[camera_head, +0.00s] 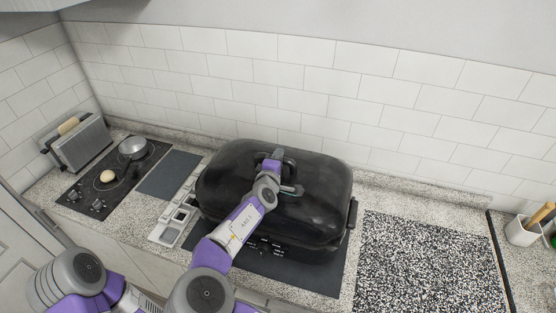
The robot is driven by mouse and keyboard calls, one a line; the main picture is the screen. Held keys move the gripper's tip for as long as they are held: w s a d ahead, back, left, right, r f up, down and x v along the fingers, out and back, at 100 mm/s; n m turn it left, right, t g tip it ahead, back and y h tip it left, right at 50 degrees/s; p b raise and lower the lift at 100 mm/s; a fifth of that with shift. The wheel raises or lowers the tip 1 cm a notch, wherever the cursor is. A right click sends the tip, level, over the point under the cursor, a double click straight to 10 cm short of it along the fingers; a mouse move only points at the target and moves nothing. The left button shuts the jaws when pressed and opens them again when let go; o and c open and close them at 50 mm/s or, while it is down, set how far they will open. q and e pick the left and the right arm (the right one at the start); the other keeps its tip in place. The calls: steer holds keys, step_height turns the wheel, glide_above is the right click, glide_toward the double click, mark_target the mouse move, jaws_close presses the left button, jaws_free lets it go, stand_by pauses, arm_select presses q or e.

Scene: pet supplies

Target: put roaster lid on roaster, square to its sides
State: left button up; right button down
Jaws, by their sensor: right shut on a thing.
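The black roaster (318,245) stands on a dark mat on the counter, near the middle of the view. The black domed roaster lid (325,189) is over the roaster and looks roughly in line with its sides. I cannot tell whether it is fully seated, as my arm hides part of the front seam. My right gripper (276,165) is at the top of the lid, shut on its handle (289,165). My left gripper is out of view; only part of my left arm shows at the lower left.
A speckled mat (430,265) lies clear at right. A utensil holder (523,232) stands at far right. The tiled wall is close behind.

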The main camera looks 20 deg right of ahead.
steer(key=c, duration=0.8)
jaws_free()
steer(key=shift+r, duration=0.15)
steer(key=shift+c, duration=0.2)
steer(key=shift+o, duration=0.5)
steer(key=shift+s, duration=0.1)
steer(key=shift+f, duration=0.25)
steer(key=shift+b+v, duration=0.6)
steer(key=shift+v, duration=3.2)
steer(key=shift+r, duration=0.15)
